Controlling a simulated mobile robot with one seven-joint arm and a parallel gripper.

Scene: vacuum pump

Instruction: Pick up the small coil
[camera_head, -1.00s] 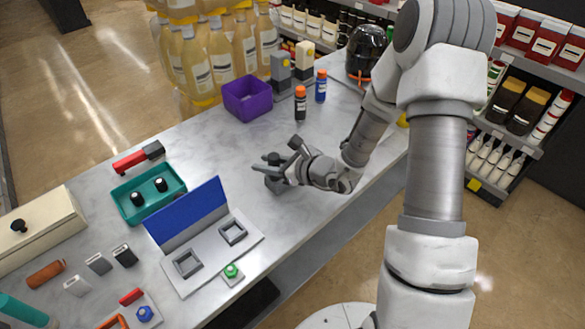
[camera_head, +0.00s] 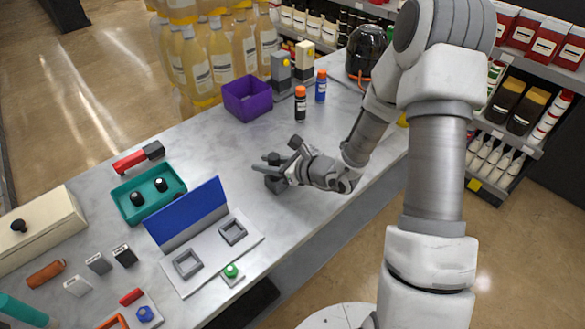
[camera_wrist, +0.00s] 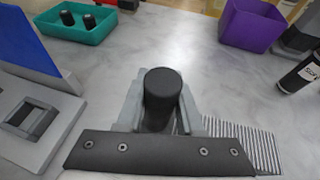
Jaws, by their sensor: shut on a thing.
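The small coil is not certain to tell by name; a small black cylinder (camera_wrist: 162,92) stands upright between the fingers of my gripper (camera_wrist: 160,110) in the wrist view. My gripper is shut on it, one grey finger on each side. In the head view my gripper (camera_head: 272,170) is low over the middle of the marble table, right of the blue-backed panel. A dark base (camera_head: 275,184) shows below the fingers there. Two more small black cylinders (camera_head: 149,191) stand in the teal tray (camera_head: 128,215), also seen in the wrist view (camera_wrist: 85,35).
The blue-backed panel (camera_head: 186,216) with two square frames stands left of my gripper. A cream box (camera_head: 45,228) and small parts lie at left.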

